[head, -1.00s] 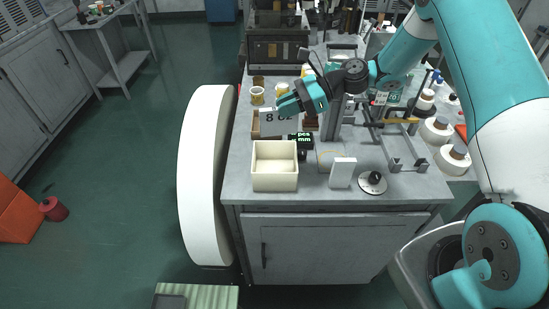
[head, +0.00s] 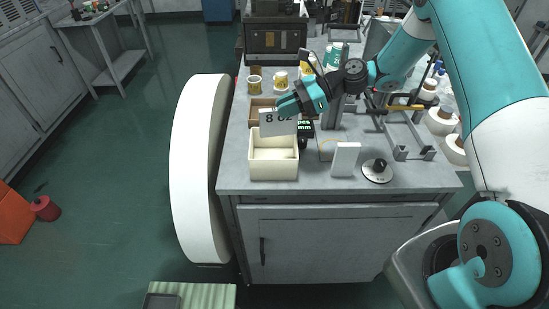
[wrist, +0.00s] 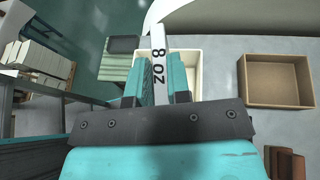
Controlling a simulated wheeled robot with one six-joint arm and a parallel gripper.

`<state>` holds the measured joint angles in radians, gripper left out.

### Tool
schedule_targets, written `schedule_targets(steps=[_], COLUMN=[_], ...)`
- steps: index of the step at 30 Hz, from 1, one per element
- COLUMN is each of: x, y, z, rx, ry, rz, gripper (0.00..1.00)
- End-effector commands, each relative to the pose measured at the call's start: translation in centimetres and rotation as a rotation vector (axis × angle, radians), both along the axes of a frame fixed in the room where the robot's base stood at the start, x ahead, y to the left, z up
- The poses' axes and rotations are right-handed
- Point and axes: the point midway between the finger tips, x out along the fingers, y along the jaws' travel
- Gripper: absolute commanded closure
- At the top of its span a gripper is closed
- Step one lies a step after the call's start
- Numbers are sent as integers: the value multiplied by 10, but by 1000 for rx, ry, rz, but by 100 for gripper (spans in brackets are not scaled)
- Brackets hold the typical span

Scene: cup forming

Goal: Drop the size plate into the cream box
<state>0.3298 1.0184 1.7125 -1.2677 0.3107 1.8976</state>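The size plate (head: 278,122) is a white-grey card marked "8 oz".
A brown open tray (head: 256,105) lies just behind the cream box. A dark display (head: 305,127) stands close on the right, then a white upright block (head: 345,159) and a round dial (head: 377,170). Cups (head: 255,84) stand farther back. The bench front strip is clear.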

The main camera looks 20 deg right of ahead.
Motion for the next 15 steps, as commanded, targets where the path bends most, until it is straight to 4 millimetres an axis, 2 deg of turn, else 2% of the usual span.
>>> schedule_targets(steps=[1,3,4,11,15], x=[0,0,0,0,-1], y=[0,0,0,0,-7], z=[0,0,0,0,1], rx=[0,0,0,0,0], ry=[-1,-1,-1,0,0], rz=[0,0,0,1,-1], gripper=[72,56,53,53,53])
